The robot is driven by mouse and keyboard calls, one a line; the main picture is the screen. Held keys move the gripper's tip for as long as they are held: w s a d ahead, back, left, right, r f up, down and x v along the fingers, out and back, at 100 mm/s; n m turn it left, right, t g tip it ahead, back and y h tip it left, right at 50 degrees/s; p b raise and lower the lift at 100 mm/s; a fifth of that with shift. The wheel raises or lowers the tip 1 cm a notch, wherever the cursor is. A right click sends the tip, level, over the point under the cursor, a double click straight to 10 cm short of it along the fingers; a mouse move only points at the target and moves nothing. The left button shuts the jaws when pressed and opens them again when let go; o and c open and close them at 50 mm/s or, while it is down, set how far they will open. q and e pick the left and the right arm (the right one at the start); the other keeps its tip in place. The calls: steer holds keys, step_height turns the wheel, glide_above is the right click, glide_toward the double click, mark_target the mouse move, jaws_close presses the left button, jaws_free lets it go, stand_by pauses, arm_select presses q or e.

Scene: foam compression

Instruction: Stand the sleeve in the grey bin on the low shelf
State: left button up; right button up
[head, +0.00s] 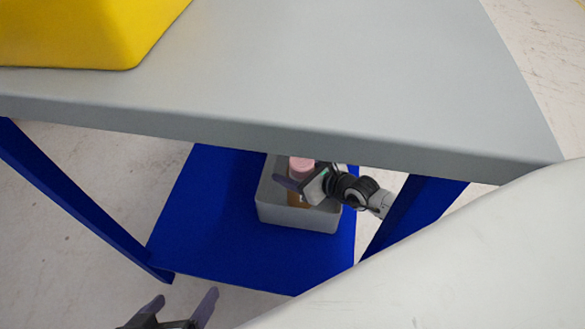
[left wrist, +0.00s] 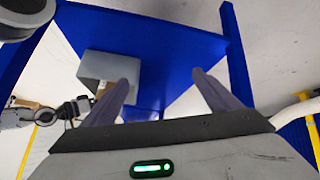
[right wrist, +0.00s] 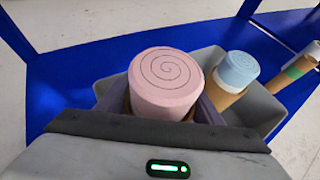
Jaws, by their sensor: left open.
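The sleeve (head: 296,200) is a brown tube with a pink foam roll (right wrist: 165,82) showing a spiral on top. It is upright inside the grey bin (head: 295,218) on the blue low shelf (head: 220,240). My right gripper (head: 290,180) has its fingers on both sides of the sleeve, close against it. The sleeve's foot is hidden, so I cannot tell whether it touches the bin floor. My left gripper (head: 180,303) is open and empty, low in front of the shelf; its spread fingers (left wrist: 162,78) also show in the left wrist view.
In the right wrist view, a brown tube with a blue foam roll (right wrist: 238,70) stands right of the sleeve, apparently in the bin. A tube with a green band (right wrist: 298,68) is further right. The grey tabletop (head: 330,70) overhangs the shelf and carries a yellow container (head: 80,30).

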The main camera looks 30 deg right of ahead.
steer(key=o, duration=0.4)
arm_select(q)
steer(key=shift+w+r, duration=0.35)
arm_select(e)
steer(key=shift+r, duration=0.1)
arm_select(q)
steer(key=a+r+p, duration=0.1)
steer(key=p, duration=0.1)
steer(key=s+a+r+n+t+p, duration=0.1)
steer(key=p, duration=0.1)
steer(key=a+r+t+y+p, duration=0.1)
steer(key=p, duration=0.1)
steer(key=shift+s+a+r+n, duration=0.15)
steer(key=shift+s+r+n, duration=0.15)
steer(key=shift+s, duration=0.1)
arm_select(e)
steer(key=v, duration=1.2)
steer(key=shift+r, duration=0.5)
